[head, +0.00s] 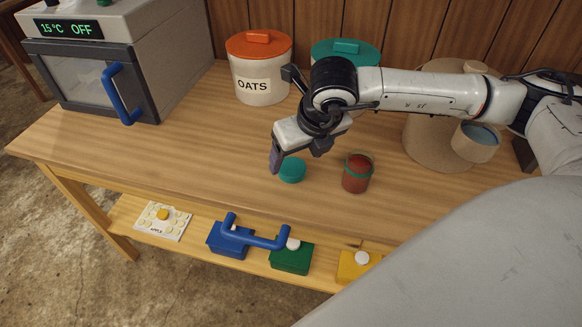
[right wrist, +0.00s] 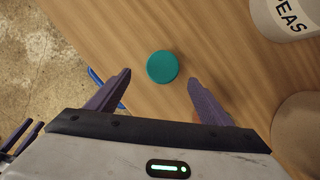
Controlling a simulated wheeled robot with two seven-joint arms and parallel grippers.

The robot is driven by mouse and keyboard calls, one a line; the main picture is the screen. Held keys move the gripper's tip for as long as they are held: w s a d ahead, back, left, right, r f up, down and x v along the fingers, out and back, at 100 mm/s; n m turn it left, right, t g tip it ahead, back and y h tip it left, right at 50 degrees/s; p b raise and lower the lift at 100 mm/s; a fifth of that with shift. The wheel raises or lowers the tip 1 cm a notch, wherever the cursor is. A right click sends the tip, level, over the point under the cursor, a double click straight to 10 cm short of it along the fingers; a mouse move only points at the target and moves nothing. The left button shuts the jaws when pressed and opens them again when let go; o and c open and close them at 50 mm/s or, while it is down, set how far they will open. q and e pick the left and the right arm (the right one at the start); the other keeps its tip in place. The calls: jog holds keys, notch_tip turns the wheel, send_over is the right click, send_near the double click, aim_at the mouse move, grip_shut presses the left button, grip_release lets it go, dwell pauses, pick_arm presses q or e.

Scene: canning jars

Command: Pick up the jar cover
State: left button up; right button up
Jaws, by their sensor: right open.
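The jar cover (head: 292,171) is a flat teal disc lying on the wooden bench top. It also shows in the right wrist view (right wrist: 162,67), whole and unobstructed. An open jar (head: 357,173) with red contents and a green band stands upright to its right. My right gripper (head: 297,155) is open and empty, pointing down close over the cover. In the right wrist view its purple fingers (right wrist: 159,76) are spread on either side of the cover, with a gap on each side. Part of what looks like my left gripper (right wrist: 22,138) shows at that view's lower left.
An OATS canister (head: 260,84) with an orange lid and a teal-lidded canister (head: 345,50) stand behind. A blue-handled oven (head: 90,75) is at left. A beige container (head: 425,135) and a cup (head: 474,148) are at right. A shelf below (head: 200,240) holds coloured boxes.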

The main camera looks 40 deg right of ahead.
aim_at(293, 168)
jog(key=x, duration=0.4)
jog(key=p+x, duration=0.1)
jog(key=x, duration=0.1)
jog(key=shift+w+d+f, duration=0.15)
jog(key=shift+d, duration=0.15)
jog(key=c, duration=1.1)
